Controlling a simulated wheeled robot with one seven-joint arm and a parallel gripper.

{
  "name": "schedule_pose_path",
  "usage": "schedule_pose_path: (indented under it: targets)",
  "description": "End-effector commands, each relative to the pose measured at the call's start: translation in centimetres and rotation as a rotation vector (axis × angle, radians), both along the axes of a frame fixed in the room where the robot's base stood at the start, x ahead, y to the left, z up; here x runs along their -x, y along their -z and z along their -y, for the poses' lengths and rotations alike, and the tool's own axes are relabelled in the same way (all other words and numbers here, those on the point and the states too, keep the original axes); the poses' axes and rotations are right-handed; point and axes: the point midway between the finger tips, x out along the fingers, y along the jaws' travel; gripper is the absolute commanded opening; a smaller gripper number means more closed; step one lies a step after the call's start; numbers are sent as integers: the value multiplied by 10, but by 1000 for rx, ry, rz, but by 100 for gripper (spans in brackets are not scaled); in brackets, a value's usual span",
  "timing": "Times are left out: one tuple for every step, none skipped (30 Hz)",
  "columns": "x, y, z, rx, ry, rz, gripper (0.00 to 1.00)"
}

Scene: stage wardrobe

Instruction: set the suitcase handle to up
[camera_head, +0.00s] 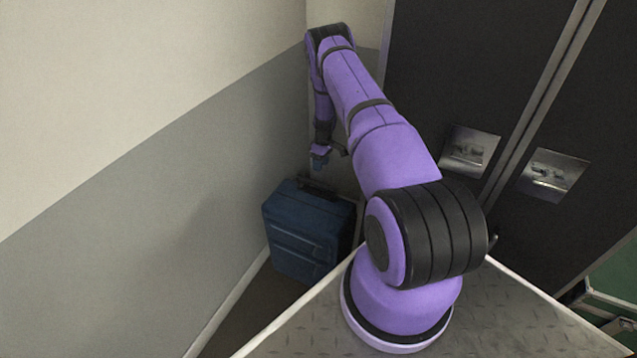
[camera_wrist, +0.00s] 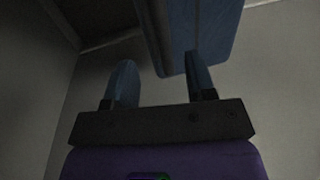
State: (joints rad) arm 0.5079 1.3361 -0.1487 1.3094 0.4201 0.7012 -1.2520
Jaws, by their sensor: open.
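A blue suitcase (camera_head: 305,235) stands upright on the floor in the corner, by the grey wall. A dark handle (camera_head: 317,187) lies low along its top, partly hard to make out in the shadow. My gripper (camera_head: 319,163) hangs just above the suitcase top, pointing down, and appears apart from the handle. In the wrist view my gripper (camera_wrist: 161,80) has its two blue-grey fingers spread with nothing clearly held between them. The blue suitcase (camera_wrist: 208,35) shows beyond the fingers, partly behind the right one; I cannot clearly tell the handle there.
A grey-and-cream wall (camera_head: 150,180) runs along the left, close to the suitcase. Dark cabinet doors (camera_head: 440,70) with metal latch plates (camera_head: 470,152) stand behind on the right. A green case (camera_head: 612,290) is at the lower right edge. Open air surrounds my gripper above the suitcase.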

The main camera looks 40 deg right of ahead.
Motion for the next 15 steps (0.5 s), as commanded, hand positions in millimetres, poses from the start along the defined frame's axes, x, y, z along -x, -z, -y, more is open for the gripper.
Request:
schedule_pose_path:
  targets:
    - [1,9,-2,-1,0,-3,50]
    - [2,15,-3,0,-1,-2,50]
    - [2,21,-4,1,-2,-1,50]
    - [2,27,-6,0,-2,-2,50]
    - [3,33,-7,0,-2,-2,50]
    - [3,39,-8,-1,-1,-1,50]
    - [3,45,-9,0,-2,-2,50]
    - [3,50,-10,0,-2,-2,50]
    - [4,56,-11,-1,-1,-1,50]
    - [4,60,-12,-1,-1,-1,50]
    - [5,65,-13,-1,-1,-1,50]
    - [5,69,-13,0,-1,-1,50]
    - [5,73,-14,1,-2,0,50]
    - [5,76,-14,1,-2,0,50]
    - [5,79,-15,1,-1,0,50]
